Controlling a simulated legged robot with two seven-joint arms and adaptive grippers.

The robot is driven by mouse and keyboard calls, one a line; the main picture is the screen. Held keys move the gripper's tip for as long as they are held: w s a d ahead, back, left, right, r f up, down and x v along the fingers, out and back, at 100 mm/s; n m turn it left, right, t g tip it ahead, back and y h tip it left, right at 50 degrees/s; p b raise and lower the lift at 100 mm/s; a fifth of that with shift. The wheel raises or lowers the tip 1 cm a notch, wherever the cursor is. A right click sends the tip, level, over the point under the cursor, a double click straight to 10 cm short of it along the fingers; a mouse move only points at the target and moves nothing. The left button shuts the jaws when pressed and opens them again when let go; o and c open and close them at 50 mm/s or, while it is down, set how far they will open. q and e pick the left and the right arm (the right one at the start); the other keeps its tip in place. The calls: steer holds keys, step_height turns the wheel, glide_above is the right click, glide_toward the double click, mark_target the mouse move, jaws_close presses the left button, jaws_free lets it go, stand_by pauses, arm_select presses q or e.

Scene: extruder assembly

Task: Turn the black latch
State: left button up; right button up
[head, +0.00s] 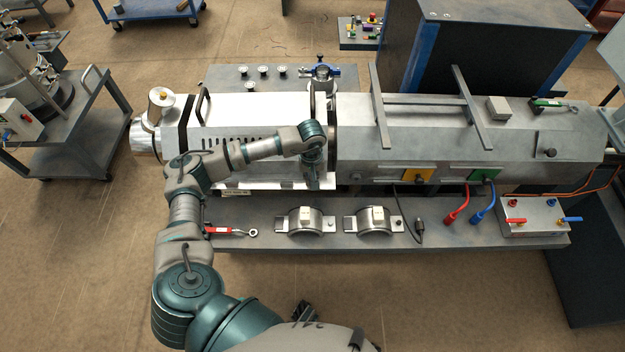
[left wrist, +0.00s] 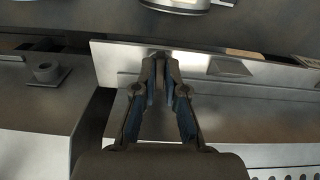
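My left gripper (head: 313,178) points down at the front of the extruder barrel, by the seam between the slotted cover and the right-hand housing. In the left wrist view my left gripper (left wrist: 160,62) has its fingertips close together, a narrow gap between them. A small dark part shows at the tips, against the edge of a metal plate (left wrist: 115,62). It appears to be the black latch, mostly hidden by the fingers. A dark part at the bottom of the head view may belong to my right gripper; its fingers are not clear.
The slotted cover (head: 240,115) has a black handle (head: 203,103). A cart (head: 75,150) stands at left.

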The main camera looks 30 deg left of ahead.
arm_select(q)
steer(key=o, duration=0.4)
steer(key=shift+w, duration=0.1)
steer(key=shift+a, duration=0.1)
steer(key=shift+r+p, duration=1.85)
steer(key=shift+r, duration=1.25)
steer(key=shift+f, duration=0.1)
